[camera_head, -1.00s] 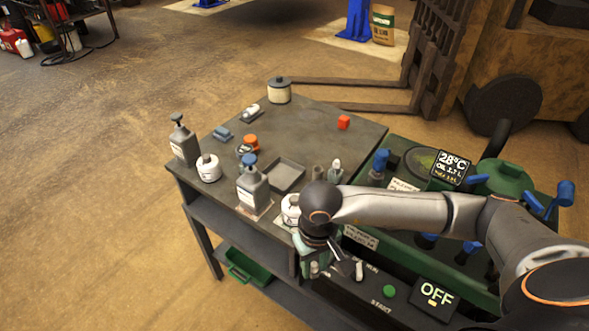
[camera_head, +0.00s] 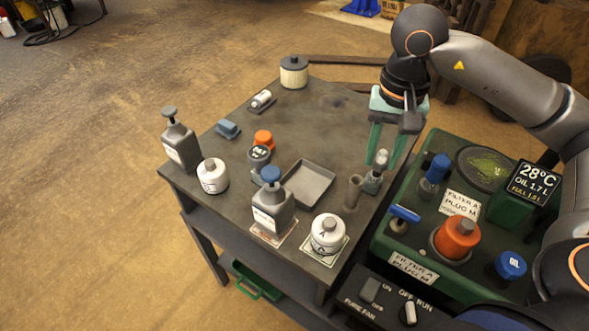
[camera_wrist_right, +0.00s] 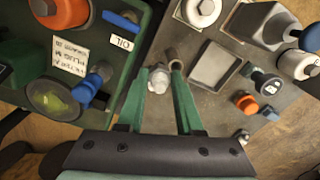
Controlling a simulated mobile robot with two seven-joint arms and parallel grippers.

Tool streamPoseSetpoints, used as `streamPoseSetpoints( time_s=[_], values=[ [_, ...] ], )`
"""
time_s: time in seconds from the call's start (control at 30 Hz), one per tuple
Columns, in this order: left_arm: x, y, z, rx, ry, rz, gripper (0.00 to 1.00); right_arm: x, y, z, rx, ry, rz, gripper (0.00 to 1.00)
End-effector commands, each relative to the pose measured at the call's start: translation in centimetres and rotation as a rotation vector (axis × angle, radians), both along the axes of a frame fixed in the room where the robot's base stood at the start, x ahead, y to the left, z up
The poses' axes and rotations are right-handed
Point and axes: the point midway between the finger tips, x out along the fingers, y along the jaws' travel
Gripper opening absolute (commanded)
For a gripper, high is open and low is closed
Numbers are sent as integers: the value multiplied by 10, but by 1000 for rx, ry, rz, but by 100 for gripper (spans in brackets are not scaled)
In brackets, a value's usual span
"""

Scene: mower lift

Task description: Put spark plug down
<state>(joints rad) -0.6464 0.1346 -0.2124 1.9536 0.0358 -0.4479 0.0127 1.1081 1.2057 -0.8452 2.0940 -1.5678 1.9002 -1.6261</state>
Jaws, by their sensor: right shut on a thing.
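The spark plug (camera_head: 376,176) is a small grey piece with a whitish top, at the right edge of the dark workbench top (camera_head: 335,125). It looks upright beside a short grey tube (camera_head: 353,192); I cannot tell whether its foot bears on the bench. My right gripper (camera_head: 383,166) points down with its green fingers on either side of the plug and is shut on it. In the right wrist view the plug's pale top (camera_wrist_right: 157,78) shows between the fingertips (camera_wrist_right: 160,72), close to the open tube (camera_wrist_right: 174,58). My left gripper is not in view.
The green mower (camera_head: 410,235) with an orange cap (camera_head: 457,238) and blue knobs stands close at right. An empty grey tray (camera_head: 307,183), a blue-capped bottle (camera_head: 271,200) and a white can (camera_head: 328,234) stand left of the plug. The bench's far middle is clear.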

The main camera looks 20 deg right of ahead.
Motion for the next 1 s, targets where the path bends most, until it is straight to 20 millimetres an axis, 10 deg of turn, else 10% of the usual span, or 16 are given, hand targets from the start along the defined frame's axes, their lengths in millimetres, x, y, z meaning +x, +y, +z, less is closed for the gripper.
streamPoseSetpoints(
  time_s=[1.0],
  values=[
    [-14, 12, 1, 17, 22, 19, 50, 112, 80, -98, 0, 1, 1, 0]
  ],
)
